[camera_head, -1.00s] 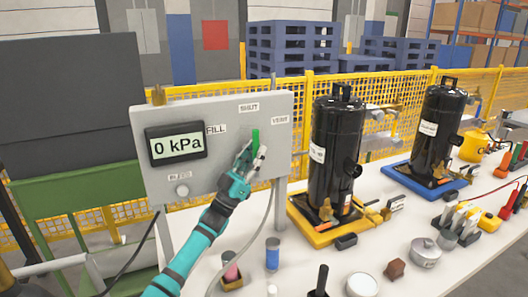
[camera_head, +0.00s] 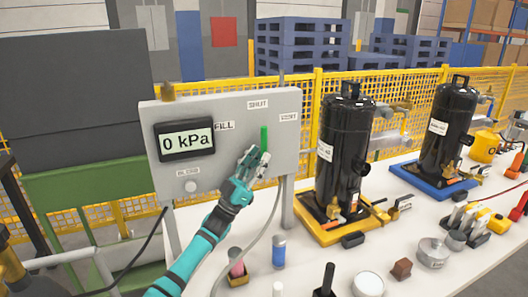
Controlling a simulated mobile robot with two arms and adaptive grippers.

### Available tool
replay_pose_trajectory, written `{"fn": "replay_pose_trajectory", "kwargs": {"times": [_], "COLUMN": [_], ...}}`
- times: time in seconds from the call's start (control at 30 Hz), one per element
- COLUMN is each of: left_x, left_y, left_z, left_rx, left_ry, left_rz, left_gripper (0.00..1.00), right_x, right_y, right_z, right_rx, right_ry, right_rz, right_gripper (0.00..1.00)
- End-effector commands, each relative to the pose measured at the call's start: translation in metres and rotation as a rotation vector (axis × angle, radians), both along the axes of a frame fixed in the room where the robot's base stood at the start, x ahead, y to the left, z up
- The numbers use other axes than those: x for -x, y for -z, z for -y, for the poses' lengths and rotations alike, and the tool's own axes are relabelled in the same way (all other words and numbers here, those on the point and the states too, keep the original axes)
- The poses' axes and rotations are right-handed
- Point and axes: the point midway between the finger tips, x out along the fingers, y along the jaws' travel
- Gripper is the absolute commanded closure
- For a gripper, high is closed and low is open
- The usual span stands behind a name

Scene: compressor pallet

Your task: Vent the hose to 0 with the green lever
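The green lever (camera_head: 264,138) stands upright on the front of the grey panel (camera_head: 225,112), below the SHUT label (camera_head: 258,104) and left of the VENT label (camera_head: 288,117). The panel's display (camera_head: 186,140) reads 0 kPa. My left gripper (camera_head: 254,162) is just below and in front of the lever, its fingers spread apart. They overlap the lever's lower end in this view, and I cannot tell whether they touch it. A grey hose (camera_head: 262,235) runs down from the panel onto the table. My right gripper is not in view.
Two black compressors stand right of the panel, on a yellow tray (camera_head: 335,232) and a blue tray (camera_head: 440,186). A blue-capped cylinder (camera_head: 279,252), a pink cylinder (camera_head: 236,263) and small cups stand at the table's front. A yellow fence runs behind.

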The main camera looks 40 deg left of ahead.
Motion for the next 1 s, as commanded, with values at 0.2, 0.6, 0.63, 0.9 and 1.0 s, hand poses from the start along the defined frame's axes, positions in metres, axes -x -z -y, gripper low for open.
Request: {"fn": "replay_pose_trajectory", "kwargs": {"times": [0.2, 0.6, 0.63, 0.9, 1.0], "left_x": [0.030, 0.058, 0.058, 0.058, 0.058], "left_y": [0.040, 0.072, 0.072, 0.072, 0.072], "left_z": [-0.005, -0.010, -0.010, -0.011, -0.011], "left_rx": [0.001, 0.000, 0.000, 0.000, -0.001], "left_ry": [-0.001, 0.000, 0.000, 0.000, 0.001], "left_rz": [-0.006, -0.002, -0.002, -0.002, -0.002], "left_gripper": [0.73, 0.73, 0.73, 0.73, 0.73], "right_x": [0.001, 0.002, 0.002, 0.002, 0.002], "right_y": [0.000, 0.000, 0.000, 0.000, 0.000], "right_z": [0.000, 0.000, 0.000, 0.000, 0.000], "right_rx": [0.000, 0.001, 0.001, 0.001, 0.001], "right_ry": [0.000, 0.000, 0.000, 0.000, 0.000], "right_rz": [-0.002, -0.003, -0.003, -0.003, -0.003], "right_gripper": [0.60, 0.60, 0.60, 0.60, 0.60]}}
